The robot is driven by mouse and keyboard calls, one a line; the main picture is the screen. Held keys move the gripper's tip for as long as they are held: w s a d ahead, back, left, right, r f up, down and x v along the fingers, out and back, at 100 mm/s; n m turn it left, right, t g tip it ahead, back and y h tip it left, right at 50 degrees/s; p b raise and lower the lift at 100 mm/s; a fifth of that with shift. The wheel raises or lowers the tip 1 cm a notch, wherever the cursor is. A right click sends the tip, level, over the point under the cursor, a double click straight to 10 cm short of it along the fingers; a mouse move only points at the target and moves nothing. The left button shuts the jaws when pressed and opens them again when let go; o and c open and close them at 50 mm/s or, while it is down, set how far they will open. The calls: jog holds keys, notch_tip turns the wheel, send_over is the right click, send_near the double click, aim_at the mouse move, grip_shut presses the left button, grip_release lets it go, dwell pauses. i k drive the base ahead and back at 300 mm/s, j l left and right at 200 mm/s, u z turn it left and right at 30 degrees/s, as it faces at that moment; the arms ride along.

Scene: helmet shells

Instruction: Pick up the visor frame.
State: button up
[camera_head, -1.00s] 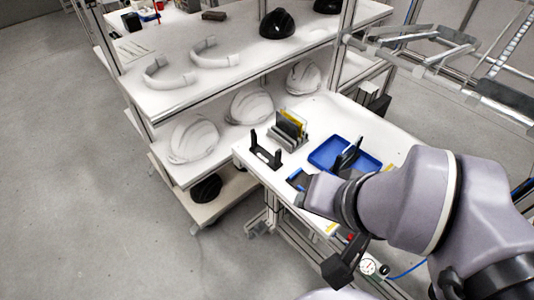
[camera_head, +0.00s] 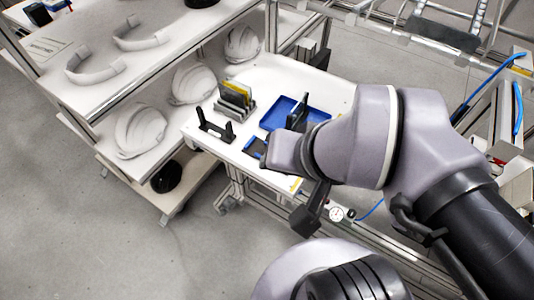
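Two white curved bands lie on the upper shelf at the left, a nearer one (camera_head: 95,78) and a farther one (camera_head: 140,45). They look like visor frames, but I cannot tell which one the task names. My gripper end (camera_head: 281,152) is above the front edge of the white side table, far to the right of both bands. My own arm largely hides it, so its fingers cannot be made out. I see nothing held in it.
White helmet shells (camera_head: 140,130) stand on the shelf below the bands. The side table (camera_head: 275,72) carries a black bracket (camera_head: 215,135), a slotted rack (camera_head: 235,98) and a blue tray (camera_head: 317,114). Grey floor (camera_head: 50,220) is free at the left.

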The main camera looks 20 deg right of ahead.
aim_at(227, 135)
jog(key=i+j, duration=0.2)
jog(key=j, duration=0.15)
jog(key=i+j, duration=0.2)
jog(key=j, duration=0.2)
jog(key=i+j, duration=0.45)
jog(key=j, duration=0.3)
